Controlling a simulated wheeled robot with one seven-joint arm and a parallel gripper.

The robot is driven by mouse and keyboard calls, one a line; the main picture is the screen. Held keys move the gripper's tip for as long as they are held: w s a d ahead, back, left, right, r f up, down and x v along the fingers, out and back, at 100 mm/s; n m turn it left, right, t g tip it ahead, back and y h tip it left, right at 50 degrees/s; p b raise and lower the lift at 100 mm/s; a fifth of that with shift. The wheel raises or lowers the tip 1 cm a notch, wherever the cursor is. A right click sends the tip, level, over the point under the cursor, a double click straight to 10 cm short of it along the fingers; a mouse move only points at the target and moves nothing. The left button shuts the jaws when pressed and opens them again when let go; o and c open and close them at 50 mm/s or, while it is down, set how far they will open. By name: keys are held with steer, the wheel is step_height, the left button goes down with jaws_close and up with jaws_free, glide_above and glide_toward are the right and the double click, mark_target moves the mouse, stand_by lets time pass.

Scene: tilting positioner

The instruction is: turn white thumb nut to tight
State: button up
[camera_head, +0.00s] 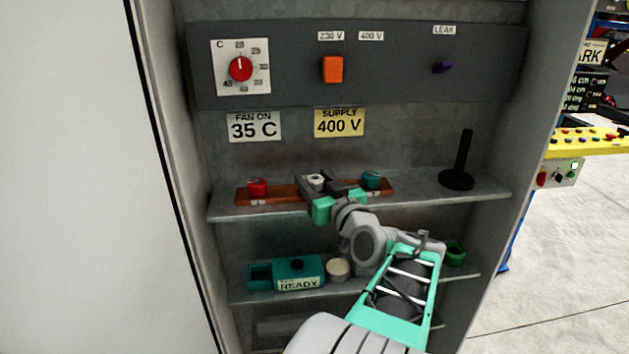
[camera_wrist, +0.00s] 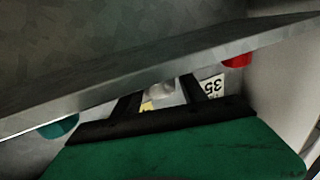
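The white thumb nut (camera_head: 316,181) sits on a brown-orange strip (camera_head: 283,192) on the upper shelf, between a red knob (camera_head: 257,187) and a teal knob (camera_head: 371,180). My gripper (camera_head: 318,184) reaches in from the front, and its dark fingers stand apart on either side of the white nut. In the wrist view the white nut (camera_wrist: 162,88) shows between the fingertips (camera_wrist: 161,84), with small gaps at its sides. The nut's base and any marks by it are hidden. The red knob (camera_wrist: 237,60) and teal knob (camera_wrist: 58,128) flank the fingers there.
A black upright post on a round base (camera_head: 459,178) stands at the shelf's right. The lower shelf holds a teal READY box (camera_head: 298,271) and a cream round piece (camera_head: 337,268).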

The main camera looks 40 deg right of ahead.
jaws_close()
stand_by(0.3)
steer(key=shift+m+h, duration=0.3)
steer(key=shift+h, duration=0.1)
steer(key=shift+w+a+r+m+g+h+p, duration=0.15)
steer(key=shift+m+g+h+p, duration=0.35)
steer(key=shift+h, duration=0.3)
steer(key=shift+a+m+g+h+p, duration=0.1)
steer(key=shift+m+g+h+p, duration=0.25)
steer(key=shift+m+h, duration=0.35)
steer(key=shift+m+g+h, duration=0.6)
steer(key=shift+g+h, duration=0.05)
steer(key=shift+h, duration=0.35)
steer(key=m+g+h+b, duration=0.1)
steer(key=b, duration=0.1)
steer(key=f+m+g+h+b, duration=0.1)
steer(key=b, duration=0.1)
steer(key=shift+d+h, duration=0.1)
steer(key=shift+h, duration=0.2)
steer(key=shift+r+m+g+h+b, duration=0.1)
steer(key=shift+m+g+h+b, duration=0.45)
steer(key=shift+g+b, duration=0.3)
steer(key=shift+d+r+m+b, duration=0.1)
steer(key=shift+m+b, duration=0.15)
steer(key=shift+b, duration=0.2)
steer(key=shift+r+g+h, duration=0.2)
steer(key=shift+g+h, duration=0.05)
steer(key=shift+g, duration=0.1)
